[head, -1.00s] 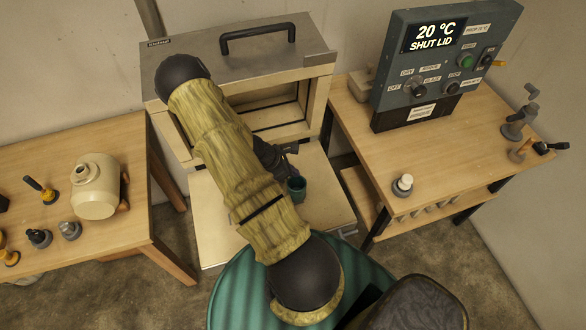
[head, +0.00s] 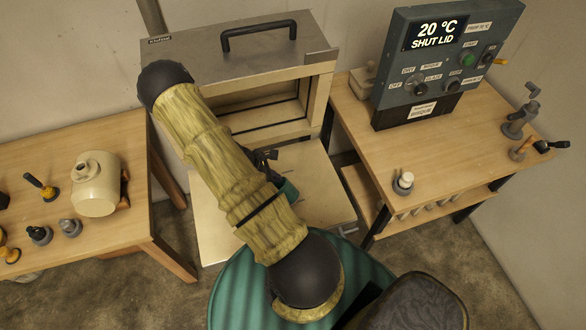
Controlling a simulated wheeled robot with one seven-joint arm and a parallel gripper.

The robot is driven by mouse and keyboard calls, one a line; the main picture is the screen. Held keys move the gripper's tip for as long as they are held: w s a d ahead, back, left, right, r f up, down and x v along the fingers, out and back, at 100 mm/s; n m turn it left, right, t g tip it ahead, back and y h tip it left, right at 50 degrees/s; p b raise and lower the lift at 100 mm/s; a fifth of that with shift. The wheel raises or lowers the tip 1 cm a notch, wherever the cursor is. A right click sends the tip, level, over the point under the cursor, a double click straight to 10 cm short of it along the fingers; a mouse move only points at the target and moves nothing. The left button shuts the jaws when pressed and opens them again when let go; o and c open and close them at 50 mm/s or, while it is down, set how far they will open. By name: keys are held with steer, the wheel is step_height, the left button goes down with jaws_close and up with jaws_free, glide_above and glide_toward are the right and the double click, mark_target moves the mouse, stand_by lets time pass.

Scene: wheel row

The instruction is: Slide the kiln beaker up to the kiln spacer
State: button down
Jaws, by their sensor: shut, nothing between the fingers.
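The kiln beaker, a dark green cup (head: 289,190), stands on the pale shelf (head: 322,195) in front of the kiln opening. My arm covers its left part, so I cannot tell whether it is upright or tilted. My gripper (head: 270,155) is a dark shape just above and left of the beaker in the head view. It is shut and empty, mostly hidden behind my arm. I cannot tell whether it touches the beaker. I cannot make out the kiln spacer; my arm covers the left of the shelf.
The kiln (head: 240,55) has a black handle on top and an open front. A control panel (head: 447,62) reading 20 °C, SHUT LID stands on the right table (head: 450,150). The left table (head: 125,215) holds a cream jar (head: 95,185). The shelf's right part is clear.

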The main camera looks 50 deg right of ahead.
steer(key=shift+d+r, duration=0.1)
steer(key=shift+d, duration=0.1)
steer(key=shift+r+p, duration=0.55)
steer(key=shift+r, duration=0.25)
steer(key=shift+r+p, duration=0.4)
steer(key=shift+r, duration=0.15)
steer(key=w+a+b, duration=0.4)
steer(key=w+a, duration=0.2)
steer(key=a, duration=0.5)
steer(key=w+a+b, duration=0.4)
steer(key=w+a, duration=0.2)
steer(key=a, duration=0.5)
steer(key=shift+f, duration=0.15)
